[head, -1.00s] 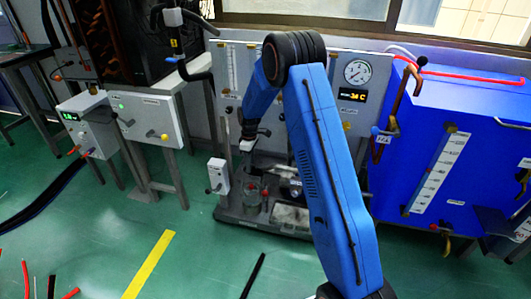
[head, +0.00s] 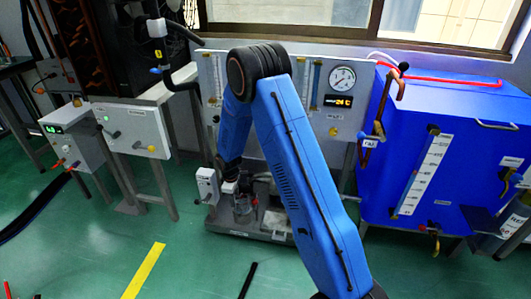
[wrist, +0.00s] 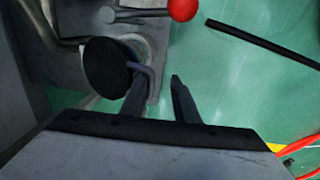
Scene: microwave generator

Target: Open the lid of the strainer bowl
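The strainer bowl (head: 243,208) is a clear cylinder on the dark skid in the head view, partly behind my gripper (head: 229,186). In the wrist view a round black disc (wrist: 106,67), seemingly its lid, lies over a pale, glassy round body. A small bent grey handle shows at the disc's right edge. My gripper (wrist: 161,76) is open, its two dark fingers apart. The left finger overlaps the handle in the picture; I cannot tell whether they touch. The right finger is over the floor, with nothing seen between the tips.
A red ball on a lever (wrist: 183,9) is just beyond the fingers. A grey box (head: 206,186) stands left of the bowl. The gauge panel (head: 345,120) is behind, and the large blue tank (head: 465,150) is to the right. Green floor in front is mostly free.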

